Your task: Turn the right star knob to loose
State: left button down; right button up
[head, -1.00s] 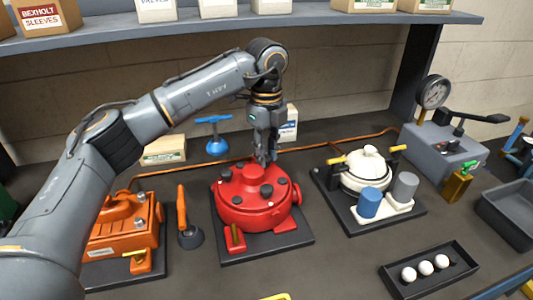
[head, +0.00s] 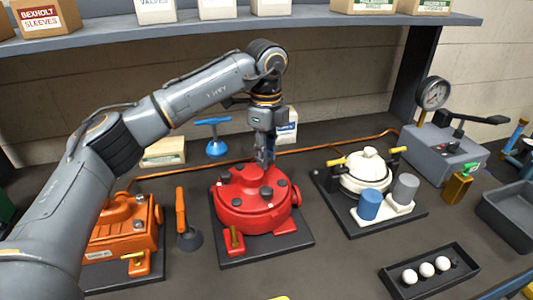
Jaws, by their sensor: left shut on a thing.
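The red motor housing (head: 252,213) stands on a dark base plate in the middle of the bench. Several dark knobs sit on its top, including one near the front (head: 266,193) and one at the right (head: 282,186). My left gripper (head: 264,161) points down at the back of the housing's top, its fingers shut on a small part there. The fingers hide that part, so I cannot tell its shape or how far it is turned. My right gripper is not in view.
An orange motor (head: 122,228) stands left, a white one (head: 366,175) with blue and grey cylinders right. A blue T-handle (head: 215,140) stands behind. A black tray (head: 398,285) with white balls lies front right. The bench front centre is mostly clear.

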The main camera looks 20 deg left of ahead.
pick_arm(q)
jog(key=c, duration=1.3)
grip_release()
jog(key=shift+s+f, duration=0.1)
jog(key=shift+f, duration=0.25)
jog(key=shift+o, duration=1)
jog(key=shift+r, duration=0.1)
jog(key=shift+a, duration=0.1)
jog(key=shift+r, duration=4.05)
